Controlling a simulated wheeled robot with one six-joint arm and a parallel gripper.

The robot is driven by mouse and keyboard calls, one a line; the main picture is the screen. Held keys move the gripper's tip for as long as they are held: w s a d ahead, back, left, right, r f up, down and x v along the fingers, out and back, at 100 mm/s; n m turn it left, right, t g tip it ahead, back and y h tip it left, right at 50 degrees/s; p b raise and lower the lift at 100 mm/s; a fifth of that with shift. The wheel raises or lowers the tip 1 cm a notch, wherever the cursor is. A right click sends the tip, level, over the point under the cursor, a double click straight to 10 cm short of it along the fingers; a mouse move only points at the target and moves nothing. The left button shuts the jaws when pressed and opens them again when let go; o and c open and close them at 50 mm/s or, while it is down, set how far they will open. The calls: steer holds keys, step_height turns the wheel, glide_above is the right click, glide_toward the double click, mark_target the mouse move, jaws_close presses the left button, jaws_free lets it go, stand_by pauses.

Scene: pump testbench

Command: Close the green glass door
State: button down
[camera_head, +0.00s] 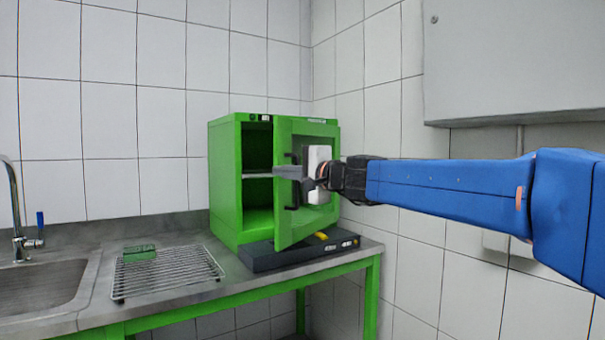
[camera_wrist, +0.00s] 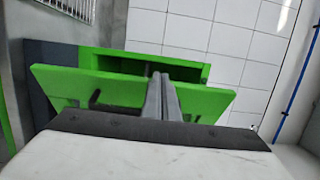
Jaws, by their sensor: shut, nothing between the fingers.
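The green cabinet (camera_head: 224,184) stands on the counter in the corner, with its inside and a shelf showing. Its green-framed glass door (camera_head: 284,231) is hinged out and stands partly open. A black handle (camera_head: 291,194) is on the door's left side. My gripper (camera_head: 280,172) is shut and empty, with its fingers in front of the door near the handle. In the wrist view the shut fingers (camera_wrist: 160,97) reach up to the door (camera_wrist: 75,85), right of the black handle (camera_wrist: 97,103). I cannot tell whether they touch the door.
A black flat box (camera_head: 300,252) lies under the door at the counter's front. A wire rack (camera_head: 165,272) with a small green item (camera_head: 139,252) lies left of the cabinet. A sink (camera_head: 40,288) and tap are at far left. A grey wall cabinet (camera_head: 510,60) hangs at upper right.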

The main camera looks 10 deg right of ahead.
steer(key=s+a+x, duration=0.1)
steer(key=x, duration=1.6)
steer(key=shift+a, duration=0.45)
steer(key=shift+d, duration=0.1)
